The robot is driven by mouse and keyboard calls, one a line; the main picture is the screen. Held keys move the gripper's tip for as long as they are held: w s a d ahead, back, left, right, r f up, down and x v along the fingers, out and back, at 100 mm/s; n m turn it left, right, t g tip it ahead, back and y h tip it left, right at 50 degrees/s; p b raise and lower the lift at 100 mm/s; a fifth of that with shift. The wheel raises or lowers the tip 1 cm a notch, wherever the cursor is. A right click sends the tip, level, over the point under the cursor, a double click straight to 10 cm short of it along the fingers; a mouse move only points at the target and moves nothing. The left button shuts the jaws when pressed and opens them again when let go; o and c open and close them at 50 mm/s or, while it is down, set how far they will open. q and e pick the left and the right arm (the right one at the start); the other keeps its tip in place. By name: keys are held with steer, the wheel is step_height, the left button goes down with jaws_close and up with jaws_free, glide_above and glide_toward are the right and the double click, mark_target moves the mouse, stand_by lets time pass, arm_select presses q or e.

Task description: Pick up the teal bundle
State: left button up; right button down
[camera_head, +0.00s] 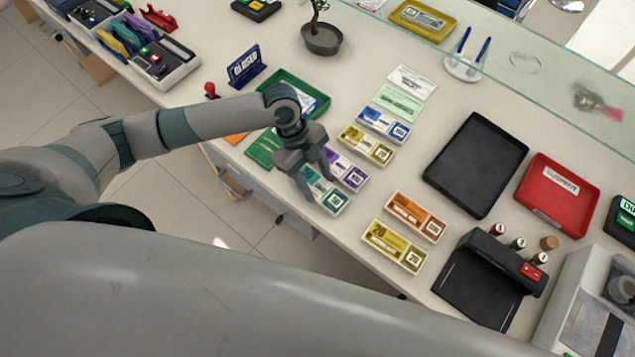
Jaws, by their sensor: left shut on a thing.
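The teal bundle (334,203) is a flat banded stack with a pale label, near the counter's front edge in the head view. My left gripper (317,180) reaches down over it from the left and is shut on it, hiding its left part. I cannot tell whether the bundle is clear of the counter. The purple bundle (350,175) lies right behind it, close to the gripper's far finger. My right gripper is not in view.
A yellow bundle (367,145) and a blue bundle (383,124) lie farther back. An orange bundle (415,216) and a gold bundle (394,246) lie to the right. A black tray (476,165) and red tray (557,195) stand beyond them. A green tray (292,85) is behind my arm.

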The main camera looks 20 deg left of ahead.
mark_target(318, 187)
arm_select(q)
steer(key=shift+r+b, duration=0.35)
steer(key=shift+r, duration=0.3)
steer(key=shift+d+r+b, duration=0.25)
steer(key=shift+r+b, duration=0.25)
steer(key=shift+r, duration=0.75)
steer(key=s+d+r+b, duration=0.2)
steer(key=s+d+r, duration=0.3)
steer(key=d+r, duration=0.2)
steer(key=shift+s+d+b, duration=0.3)
steer(key=shift+s+d, duration=0.05)
steer(key=shift+d, duration=1)
steer(key=shift+w, duration=0.1)
